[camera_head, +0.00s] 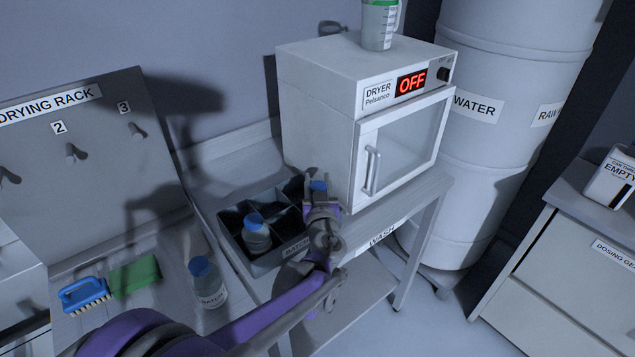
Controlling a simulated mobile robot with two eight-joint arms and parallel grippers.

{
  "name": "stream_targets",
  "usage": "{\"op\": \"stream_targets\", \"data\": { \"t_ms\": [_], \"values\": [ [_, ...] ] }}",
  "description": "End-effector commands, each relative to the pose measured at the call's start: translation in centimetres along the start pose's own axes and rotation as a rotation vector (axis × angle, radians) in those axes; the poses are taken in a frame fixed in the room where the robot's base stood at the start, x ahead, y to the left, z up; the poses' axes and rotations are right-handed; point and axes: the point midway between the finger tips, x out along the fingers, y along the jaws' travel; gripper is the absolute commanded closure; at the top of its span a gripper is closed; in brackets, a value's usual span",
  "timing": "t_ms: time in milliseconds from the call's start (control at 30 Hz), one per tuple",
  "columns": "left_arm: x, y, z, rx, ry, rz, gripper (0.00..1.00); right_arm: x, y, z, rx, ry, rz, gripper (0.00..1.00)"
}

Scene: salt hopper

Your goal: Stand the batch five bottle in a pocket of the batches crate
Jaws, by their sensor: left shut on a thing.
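The batches crate (262,266) is a dark divided box on the wash bench, left of the dryer. One blue-capped bottle (256,236) stands in a near pocket of it. My left gripper (320,198) is at the crate's right end, shut on a blue-capped bottle (318,186). Only the cap of this bottle shows clearly; the gripper hides its body and label, so I cannot tell how deep it sits or whether it touches the crate. My right gripper is not in view.
A blue brush (84,294) and green sponge (134,276) lie on the left counter. The drying rack (85,160) has empty pegs.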

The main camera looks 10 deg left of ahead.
Motion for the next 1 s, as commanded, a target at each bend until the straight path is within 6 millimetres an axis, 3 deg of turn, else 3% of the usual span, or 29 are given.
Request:
{"op": "stream_targets", "data": {
  "t_ms": [133, 167, 333, 667, 833, 1000],
  "values": [
    [0.0, 0.0, 0.2, 0.000, 0.000, 0.000, 1.00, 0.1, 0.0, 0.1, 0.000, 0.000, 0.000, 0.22],
    [0.0, 0.0, 0.3, 0.000, 0.000, 0.000, 0.50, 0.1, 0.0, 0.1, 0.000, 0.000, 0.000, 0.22],
    [0.0, 0.0, 0.2, 0.000, 0.000, 0.000, 0.22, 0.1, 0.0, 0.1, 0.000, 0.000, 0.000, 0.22],
    [0.0, 0.0, -0.1, 0.000, 0.000, 0.000, 0.22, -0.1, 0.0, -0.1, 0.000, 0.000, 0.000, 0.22],
    [-2.3, 0.1, 0.0, -0.001, 0.000, 0.002, 0.22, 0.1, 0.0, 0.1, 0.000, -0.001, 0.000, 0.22],
    [-6.1, 0.1, 0.0, -0.001, 0.000, 0.004, 0.22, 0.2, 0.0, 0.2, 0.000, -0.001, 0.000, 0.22]
  ]
}}
